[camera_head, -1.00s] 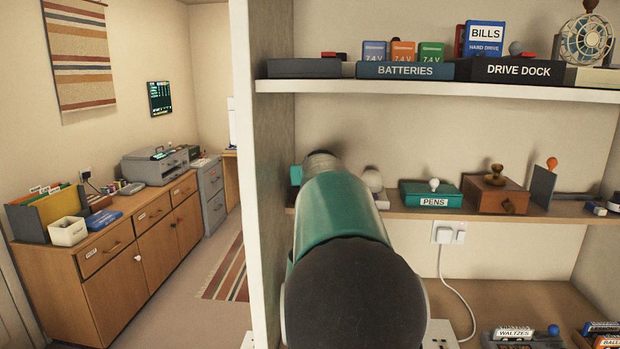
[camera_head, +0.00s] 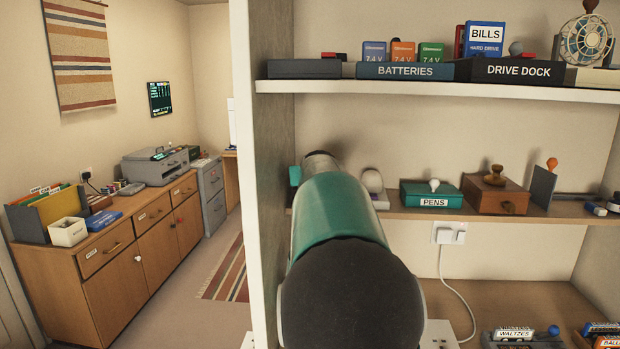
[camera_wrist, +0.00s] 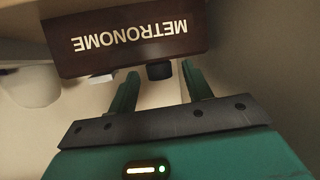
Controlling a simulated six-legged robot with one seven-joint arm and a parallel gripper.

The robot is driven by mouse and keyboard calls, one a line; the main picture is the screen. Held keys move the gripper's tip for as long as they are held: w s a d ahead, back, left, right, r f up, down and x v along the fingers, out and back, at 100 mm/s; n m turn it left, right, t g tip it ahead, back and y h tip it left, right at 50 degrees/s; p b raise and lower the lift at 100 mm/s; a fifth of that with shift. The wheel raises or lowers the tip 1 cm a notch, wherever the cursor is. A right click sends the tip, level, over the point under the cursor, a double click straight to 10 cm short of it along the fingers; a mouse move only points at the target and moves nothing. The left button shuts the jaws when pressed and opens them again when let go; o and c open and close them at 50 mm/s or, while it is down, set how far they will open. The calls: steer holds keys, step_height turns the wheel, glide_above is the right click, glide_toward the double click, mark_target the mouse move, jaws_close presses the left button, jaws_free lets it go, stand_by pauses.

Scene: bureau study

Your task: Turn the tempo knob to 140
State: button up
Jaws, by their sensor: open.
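The metronome (camera_wrist: 125,38) is a dark brown box whose white lettering appears upside down in the wrist view. A short black knob (camera_wrist: 160,71) sticks out at its lower edge in that view. My gripper (camera_wrist: 159,75) is open, with one green finger on each side of the knob. Gaps show between the knob and both fingers. No scale or number for the knob is readable. In the head view my arm covers the shelf where the gripper works, and I cannot see the metronome or the fingertips there.
A white rounded object (camera_wrist: 32,86) is left of the metronome in the wrist view. On the same shelf (camera_head: 455,214) in the head view stand a green pens box (camera_head: 431,194) and a wooden box (camera_head: 494,194). A white upright panel (camera_head: 256,180) is left of my arm.

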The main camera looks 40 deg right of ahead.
steer(key=v, duration=1.3)
steer(key=shift+s+r, duration=0.25)
steer(key=shift+a, duration=0.15)
